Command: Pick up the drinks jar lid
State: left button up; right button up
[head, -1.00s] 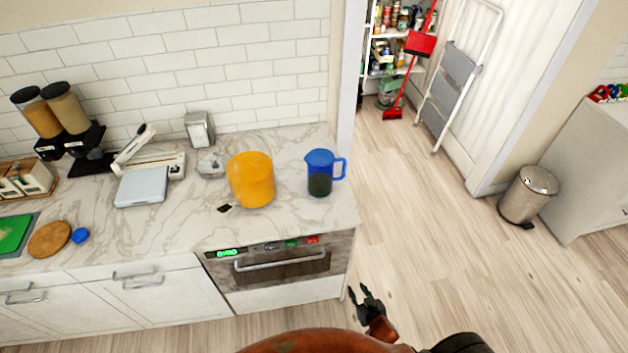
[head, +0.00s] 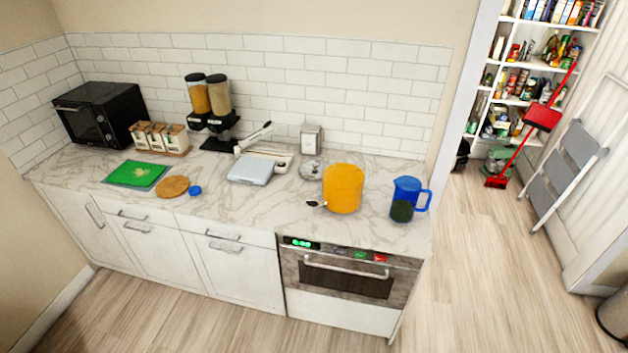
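An orange jar (head: 343,189) with a small dark tap-like part (head: 316,204) at its lower left stands on the marble counter (head: 270,214). I cannot tell whether it has a separate lid. A small round blue cap-like piece (head: 195,190) lies on the counter, right of a round tan disc (head: 173,187). I cannot tell whether either is the drinks jar lid. A blue pitcher (head: 408,190) with dark contents stands right of the orange jar. Neither of my grippers is in view.
A green board (head: 138,173), a microwave (head: 99,115), two dispensers (head: 208,100), a scale (head: 250,170) and a metal holder (head: 311,138) stand along the counter. Open floor (head: 190,326) lies in front. A stepladder (head: 562,175) and pantry shelves (head: 535,65) are at right.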

aim_at(311, 170)
jog(key=u, duration=0.6)
jog(key=i, duration=0.65)
jog(key=u, duration=0.5)
